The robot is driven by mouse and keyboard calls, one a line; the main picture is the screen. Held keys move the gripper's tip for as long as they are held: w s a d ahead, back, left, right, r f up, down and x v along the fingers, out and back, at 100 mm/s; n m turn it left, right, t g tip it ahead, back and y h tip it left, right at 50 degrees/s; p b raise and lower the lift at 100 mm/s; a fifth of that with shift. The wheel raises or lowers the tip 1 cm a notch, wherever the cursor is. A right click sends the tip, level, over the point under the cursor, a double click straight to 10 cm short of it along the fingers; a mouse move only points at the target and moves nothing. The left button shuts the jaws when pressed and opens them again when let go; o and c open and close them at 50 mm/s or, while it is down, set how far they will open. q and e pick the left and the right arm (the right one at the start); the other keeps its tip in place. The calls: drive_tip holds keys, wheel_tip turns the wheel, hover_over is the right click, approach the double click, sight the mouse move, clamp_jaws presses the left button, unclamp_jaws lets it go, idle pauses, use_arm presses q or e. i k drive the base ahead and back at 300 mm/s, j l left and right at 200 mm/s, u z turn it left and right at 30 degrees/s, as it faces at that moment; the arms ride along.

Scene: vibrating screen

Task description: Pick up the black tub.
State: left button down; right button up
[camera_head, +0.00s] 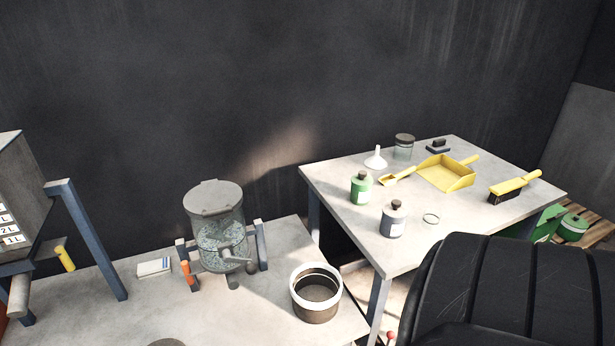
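A dark round tub (316,308) with a thick white rim stands upright on the lower left table, near its right end. It is open at the top, and its inside looks dark with a greyish bottom. It is the only tub-like dark vessel I can make out on the tables. Neither of my grippers shows in the head view, and nothing holds the tub.
A clear drum machine (218,245) with a crank stands left of the tub. The right table (335,178) is higher and bears a green bottle (361,188), a grey bottle (393,219) and a yellow dustpan (446,173). A large black ribbed shape fills the lower right.

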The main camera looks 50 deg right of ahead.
sight(316, 287)
drive_tip(key=z, duration=1.85)
drive_tip(key=i+l+u, duration=0.2)
drive_tip(key=i+u, duration=0.2)
drive_tip(key=i+l+u, duration=0.35)
drive_tip(key=i, duration=0.1)
